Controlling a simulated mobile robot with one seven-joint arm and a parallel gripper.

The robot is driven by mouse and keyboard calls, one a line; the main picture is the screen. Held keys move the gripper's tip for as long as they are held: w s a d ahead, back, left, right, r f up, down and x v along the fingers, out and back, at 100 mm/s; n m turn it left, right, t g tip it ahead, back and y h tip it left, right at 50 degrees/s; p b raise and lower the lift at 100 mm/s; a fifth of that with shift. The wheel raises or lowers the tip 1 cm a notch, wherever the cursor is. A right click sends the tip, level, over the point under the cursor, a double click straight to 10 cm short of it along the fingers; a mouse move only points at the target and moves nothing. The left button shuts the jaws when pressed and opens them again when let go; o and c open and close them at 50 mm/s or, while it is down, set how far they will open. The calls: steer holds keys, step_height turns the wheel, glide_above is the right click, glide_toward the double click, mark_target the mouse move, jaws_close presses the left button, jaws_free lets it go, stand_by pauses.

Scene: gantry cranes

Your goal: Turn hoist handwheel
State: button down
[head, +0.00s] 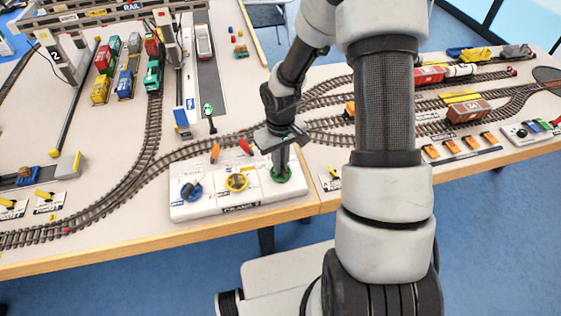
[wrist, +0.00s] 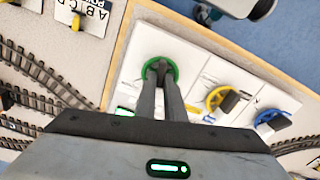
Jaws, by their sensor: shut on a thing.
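A white crane control box (head: 222,207) at the table's front edge carries three handwheels. The green handwheel (head: 290,178) is at its right end, the yellow handwheel (head: 237,183) in the middle and the blue handwheel (head: 190,191) at the left. I cannot read which one is labelled hoist. My gripper (head: 281,170) points down and is shut on the green handwheel. In the wrist view, its fingers meet at the green wheel (wrist: 143,77), covering part of its middle and rim. The yellow wheel (wrist: 211,99) and blue wheel (wrist: 266,117) stand apart from the fingers.
An orange lever (head: 215,152) and a red lever (head: 245,146) stand just behind the box. Model track (head: 140,178) curves close behind it. A green signal (head: 208,112) stands farther back. The wooden table edge (head: 150,246) runs in front. My arm hides part of the right table.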

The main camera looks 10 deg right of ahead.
steer(key=n, duration=0.3)
steer(key=shift+r+n+p, duration=0.1)
steer(key=shift+n+p, duration=0.2)
steer(key=shift+p, duration=0.1)
steer(key=shift+n+p, duration=0.45)
steer(key=shift+n, duration=1.25)
steer(key=c, duration=1.8)
jaws_free()
steer(key=shift+c, duration=0.2)
step_height(320, 180, up, 17)
steer(key=p, duration=0.2)
steer(key=shift+r, duration=0.15)
